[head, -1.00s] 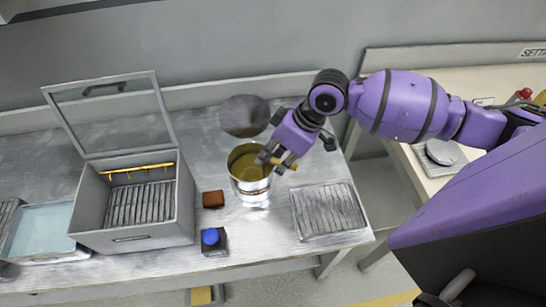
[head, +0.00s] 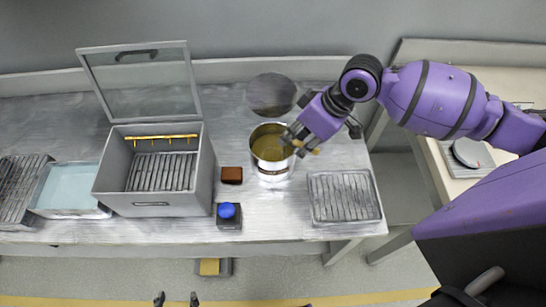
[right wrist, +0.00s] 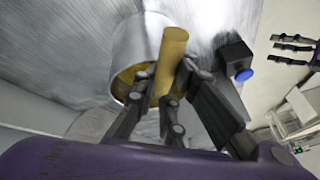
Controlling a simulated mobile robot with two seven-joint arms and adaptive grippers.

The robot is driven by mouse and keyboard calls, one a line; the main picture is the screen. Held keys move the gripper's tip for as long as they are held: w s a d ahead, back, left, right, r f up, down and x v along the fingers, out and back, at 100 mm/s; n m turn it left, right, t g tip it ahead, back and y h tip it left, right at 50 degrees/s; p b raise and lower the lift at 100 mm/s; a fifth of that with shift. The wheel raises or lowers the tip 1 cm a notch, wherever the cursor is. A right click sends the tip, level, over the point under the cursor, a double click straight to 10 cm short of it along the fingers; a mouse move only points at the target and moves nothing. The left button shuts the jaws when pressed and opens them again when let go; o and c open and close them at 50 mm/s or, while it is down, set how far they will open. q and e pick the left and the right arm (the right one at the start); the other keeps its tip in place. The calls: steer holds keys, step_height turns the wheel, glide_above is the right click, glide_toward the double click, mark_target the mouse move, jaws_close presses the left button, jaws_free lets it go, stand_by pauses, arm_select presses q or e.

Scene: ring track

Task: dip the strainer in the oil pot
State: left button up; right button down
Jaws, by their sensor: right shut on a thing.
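The metal oil pot (head: 272,172) stands on the steel counter with yellow-brown oil (head: 266,146) inside. In the right wrist view the pot (right wrist: 146,40) is just behind my fingers. My right gripper (head: 297,146) is at the pot's right rim, shut on the strainer's tan handle (right wrist: 173,52). The handle's end (head: 315,151) sticks out to the right in the head view. The strainer's bowl cannot be made out; the pot and fingers hide that area. My left gripper (head: 177,299) shows only its fingertips at the bottom edge, apart and empty.
A grey open-lidded box (head: 150,209) with a yellow hook rail stands to the left. Near the pot are a brown block (head: 231,175), a blue-buttoned box (head: 228,212) and a dark disc (head: 271,94). A ribbed tray (head: 345,198) lies right of the pot.

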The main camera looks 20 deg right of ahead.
arm_select(q)
steer(key=shift+r, duration=0.1)
arm_select(e)
steer(key=shift+r, duration=0.15)
steer(key=shift+w+r+p, duration=0.1)
steer(key=shift+r+p, duration=2.85)
steer(key=shift+r, duration=2.25)
arm_select(q)
steer(key=w+r+t, duration=0.2)
steer(key=w+r, duration=0.6)
steer(key=r, duration=0.3)
steer(key=shift+w+t, duration=0.15)
steer(key=shift+t, duration=0.15)
arm_select(e)
steer(key=shift+r, duration=1.25)
step_height(320, 180, up, 4)
steer(key=shift+f, duration=0.1)
